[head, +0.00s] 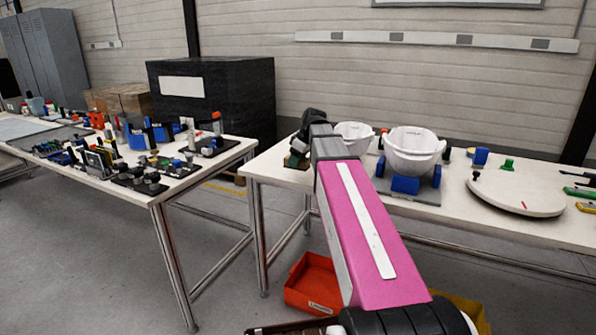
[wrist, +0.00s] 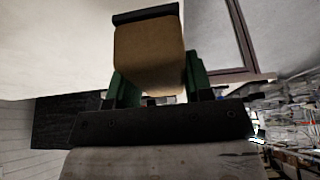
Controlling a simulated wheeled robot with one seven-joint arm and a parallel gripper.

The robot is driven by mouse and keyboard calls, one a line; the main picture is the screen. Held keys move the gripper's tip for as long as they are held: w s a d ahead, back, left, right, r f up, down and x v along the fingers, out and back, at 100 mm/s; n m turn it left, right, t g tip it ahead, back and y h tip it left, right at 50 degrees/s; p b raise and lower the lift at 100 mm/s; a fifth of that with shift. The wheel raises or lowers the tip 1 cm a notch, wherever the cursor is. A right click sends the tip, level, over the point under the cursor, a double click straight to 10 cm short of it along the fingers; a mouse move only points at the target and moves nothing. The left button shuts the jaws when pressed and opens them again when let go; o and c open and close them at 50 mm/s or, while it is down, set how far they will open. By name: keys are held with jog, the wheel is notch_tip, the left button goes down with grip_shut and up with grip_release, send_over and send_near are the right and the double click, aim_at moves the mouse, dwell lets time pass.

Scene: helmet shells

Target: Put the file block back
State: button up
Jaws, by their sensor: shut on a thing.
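The file block (wrist: 150,55) is tan with a dark strip along its top edge in the wrist view. My gripper (wrist: 158,82) is shut on it, with a green finger on each side. In the head view my pink arm reaches to the left end of the right table (head: 258,166). A small green and brown shape (head: 296,161) shows there below the dark wrist; my arm partly hides this area. I cannot tell whether the block touches the tabletop.
White helmet shells (head: 411,150) stand right of my arm, one on a grey base with blue blocks (head: 405,185). A round board (head: 515,196) lies farther right. The left table (head: 150,198) is crowded with tools. An orange bin (head: 313,284) is on the floor.

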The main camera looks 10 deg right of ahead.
aim_at(298, 178)
jog(key=shift+w+d+f, duration=0.3)
jog(key=shift+w+d, duration=0.05)
jog(key=shift+f, duration=1.95)
jog(key=shift+f, duration=0.1)
jog(key=o, duration=0.8)
jog(key=shift+o, duration=0.2)
jog(key=v, duration=1.2)
jog(key=shift+a, duration=0.1)
